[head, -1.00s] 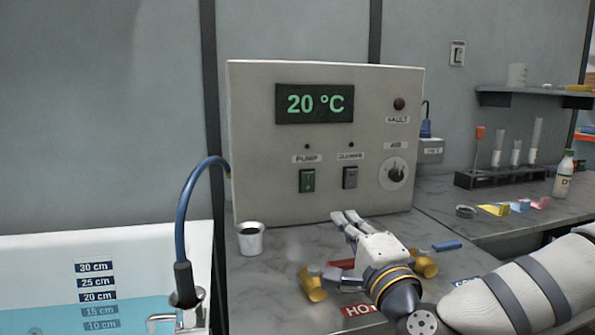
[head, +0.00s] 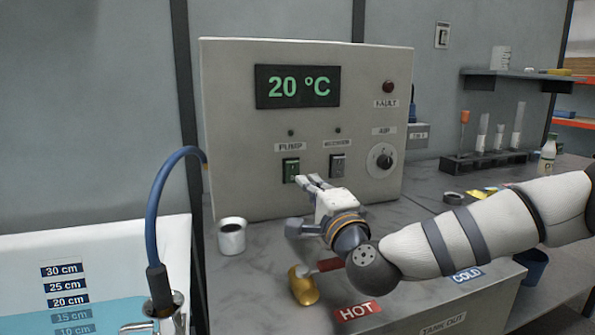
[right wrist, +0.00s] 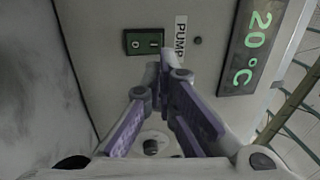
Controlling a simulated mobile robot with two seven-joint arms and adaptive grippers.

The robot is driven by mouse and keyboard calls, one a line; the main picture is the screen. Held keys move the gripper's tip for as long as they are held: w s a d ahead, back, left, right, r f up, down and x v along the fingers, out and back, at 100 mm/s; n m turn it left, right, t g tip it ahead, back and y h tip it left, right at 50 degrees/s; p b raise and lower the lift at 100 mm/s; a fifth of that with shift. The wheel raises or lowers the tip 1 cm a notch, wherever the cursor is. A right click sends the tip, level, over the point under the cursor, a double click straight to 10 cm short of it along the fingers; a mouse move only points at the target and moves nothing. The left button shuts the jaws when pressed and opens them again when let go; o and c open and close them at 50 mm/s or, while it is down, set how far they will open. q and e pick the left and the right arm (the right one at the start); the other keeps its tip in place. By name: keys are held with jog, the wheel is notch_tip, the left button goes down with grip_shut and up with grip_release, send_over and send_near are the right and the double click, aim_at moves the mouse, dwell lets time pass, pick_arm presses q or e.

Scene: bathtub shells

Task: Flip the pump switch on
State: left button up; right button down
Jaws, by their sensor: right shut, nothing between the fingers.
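The control box (head: 230,120) stands on the counter with a lit "20 °C" display. The green pump switch (head: 291,170) sits below the "PUMP" label (head: 290,147); it also shows in the right wrist view (right wrist: 144,41). The lamp above the label is dark. My right gripper (head: 308,180) is shut and empty, its fingertips just below and right of the pump switch in the head view. In the right wrist view its fingertips (right wrist: 163,62) lie close to the switch's edge; I cannot tell if they touch. My left gripper is not in view.
A metal cup (head: 232,236), a blue hose (head: 153,210) and the tub (head: 100,245) are at left.

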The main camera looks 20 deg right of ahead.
aim_at(294, 162)
jog(key=w, duration=0.4)
jog(key=w+r, duration=0.1)
jog(key=w, duration=0.2)
jog(key=shift+a, duration=0.15)
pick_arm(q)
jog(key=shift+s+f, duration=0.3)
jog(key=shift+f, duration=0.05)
pick_arm(e)
jog(key=shift+w, duration=0.25)
jog(key=shift+w+r+b, duration=0.2)
jog(key=shift+w+b, duration=0.1)
jog(key=shift+w, duration=0.1)
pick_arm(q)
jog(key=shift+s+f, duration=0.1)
pick_arm(e)
jog(key=shift+s, duration=0.1)
